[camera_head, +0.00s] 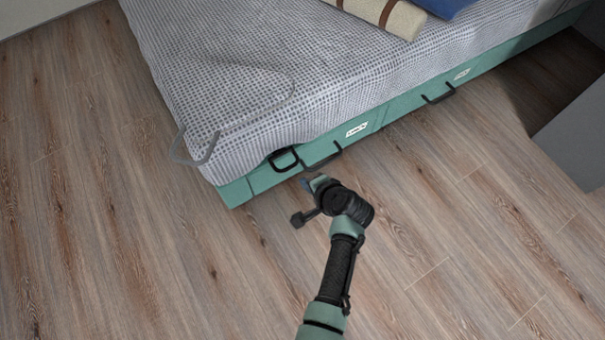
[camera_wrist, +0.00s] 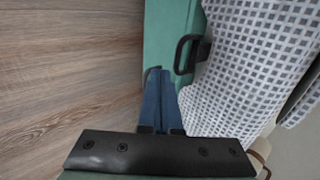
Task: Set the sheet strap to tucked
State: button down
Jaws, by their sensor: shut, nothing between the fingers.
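A grey band (camera_head: 194,152) forms a loop at the near left corner of the bed, over the patterned sheet (camera_head: 215,95). A black loop (camera_head: 285,159) sits at the sheet's lower edge on the green bed side; it also shows in the wrist view (camera_wrist: 189,54). I cannot tell for sure which of these is the sheet strap. My gripper (camera_head: 310,182) is low beside the bed side, right of and below the black loop. In the wrist view its blue fingers (camera_wrist: 160,78) are together and empty, a little apart from the black loop.
Drawer handles (camera_head: 438,95) stick out from the green bed base (camera_head: 240,191); one lies close behind my fingers. A rolled cream blanket (camera_head: 385,14) lies on the bed. Grey furniture (camera_head: 575,135) stands at right. The wooden floor is clear.

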jog(key=p+v, duration=0.3)
jog(key=v, duration=0.4)
jog(key=shift+p, duration=0.35)
jog(key=shift+w+r, duration=0.1)
jog(key=w+d+r+n+t+h+p, duration=0.1)
jog(key=w+r+t, duration=0.1)
jog(key=w+r, duration=0.35)
jog(key=w+r+n+t, duration=0.1)
jog(key=w+r, duration=0.1)
jog(key=r, duration=0.7)
jog(key=w+d+r+n+t+h+p, duration=0.1)
jog(key=w+r+n+t, duration=0.1)
jog(key=w+r, duration=0.35)
notch_tip(320, 180, up, 27)
jog(key=n+t+h+p, duration=0.1)
jog(key=n+t+p, duration=0.15)
jog(key=t, duration=0.35)
jog(key=s+a+r+n+t+h+p, duration=0.1)
jog(key=s+r+t+p, duration=0.15)
jog(key=s+r, duration=0.75)
jog(key=s+a+r+n+t+p, duration=0.1)
jog(key=s+r+n+t, duration=0.2)
jog(key=r, duration=1.2)
jog(key=s+a+r+t+h+p, duration=0.1)
jog(key=s+r+t, duration=0.5)
jog(key=r, duration=0.7)
notch_tip(320, 180, up, 35)
jog(key=g+p, duration=0.1)
jog(key=p, duration=3.5)
jog(key=shift+g, duration=0.35)
